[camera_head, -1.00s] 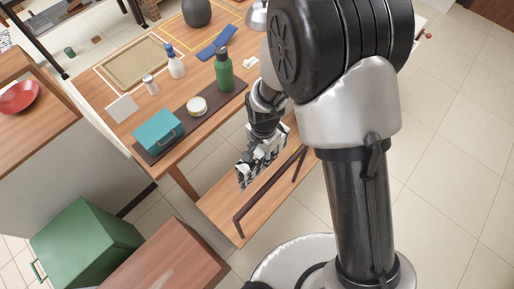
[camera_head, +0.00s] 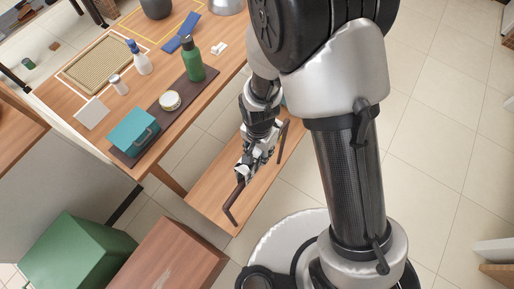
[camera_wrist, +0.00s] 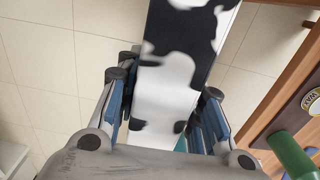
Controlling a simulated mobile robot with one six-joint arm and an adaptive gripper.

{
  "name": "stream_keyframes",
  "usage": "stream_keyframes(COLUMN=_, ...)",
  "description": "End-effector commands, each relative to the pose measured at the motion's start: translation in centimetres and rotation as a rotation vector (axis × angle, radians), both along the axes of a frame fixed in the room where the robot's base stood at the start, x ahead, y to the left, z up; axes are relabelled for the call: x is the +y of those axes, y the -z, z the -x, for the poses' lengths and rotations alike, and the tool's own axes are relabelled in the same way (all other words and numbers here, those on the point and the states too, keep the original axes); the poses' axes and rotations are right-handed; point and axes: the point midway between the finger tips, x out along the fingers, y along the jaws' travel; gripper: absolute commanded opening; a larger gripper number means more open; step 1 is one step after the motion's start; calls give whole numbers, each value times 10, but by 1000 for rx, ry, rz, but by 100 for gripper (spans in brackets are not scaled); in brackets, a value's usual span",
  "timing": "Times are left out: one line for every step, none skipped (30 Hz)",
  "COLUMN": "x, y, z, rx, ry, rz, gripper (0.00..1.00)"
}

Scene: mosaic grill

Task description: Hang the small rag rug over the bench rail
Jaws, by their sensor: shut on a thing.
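The small rag rug (camera_wrist: 170,75), white with black patches, runs up the middle of the wrist view between my fingers. My gripper (camera_wrist: 163,125) is shut on it. In the head view, my gripper (camera_head: 246,172) is over the low wooden bench (camera_head: 210,197), in front of the middle of its dark rail (camera_head: 233,203). Only small black and white bits of the rug show around my gripper there. My gripper and wrist hide the rail's middle. I cannot tell whether the rug touches the rail or lies over it.
The wooden table (camera_head: 52,92) beside the bench holds a green bottle (camera_head: 193,62), a teal box (camera_head: 133,131), a tin (camera_head: 170,101) and a woven mat (camera_head: 100,65). A green box (camera_head: 75,255) and a brown box (camera_head: 165,258) stand at lower left. Tiled floor is free at right.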

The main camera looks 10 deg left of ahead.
Motion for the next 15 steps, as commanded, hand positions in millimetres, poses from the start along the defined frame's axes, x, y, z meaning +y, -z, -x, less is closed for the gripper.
stream_keyframes(x=0, y=7, z=0, rx=0, ry=0, rz=0, gripper=2)
stream_keyframes(x=0, y=9, z=0, rx=0, ry=0, rz=0, gripper=2)
stream_keyframes(x=0, y=13, z=0, rx=0, ry=0, rz=0, gripper=2)
stream_keyframes(x=0, y=15, z=0, rx=0, ry=0, rz=1, gripper=2)
stream_keyframes(x=0, y=17, z=0, rx=1, ry=0, rz=1, gripper=2)
stream_keyframes(x=0, y=21, z=0, rx=1, ry=0, rz=1, gripper=2)
stream_keyframes(x=0, y=23, z=0, rx=1, ry=0, rz=1, gripper=2)
stream_keyframes(x=0, y=26, z=0, rx=1, ry=0, rz=1, gripper=2)
stream_keyframes(x=0, y=29, z=0, rx=1, ry=0, rz=1, gripper=2)
stream_keyframes(x=0, y=31, z=0, rx=0, ry=0, rz=1, gripper=2)
stream_keyframes(x=0, y=33, z=0, rx=0, ry=0, rz=0, gripper=2)
stream_keyframes(x=0, y=37, z=0, rx=0, ry=0, rz=0, gripper=2)
stream_keyframes(x=0, y=39, z=0, rx=0, ry=0, rz=0, gripper=2)
stream_keyframes(x=0, y=41, z=0, rx=0, ry=0, rz=0, gripper=2)
stream_keyframes(x=0, y=44, z=0, rx=0, ry=0, rz=0, gripper=2)
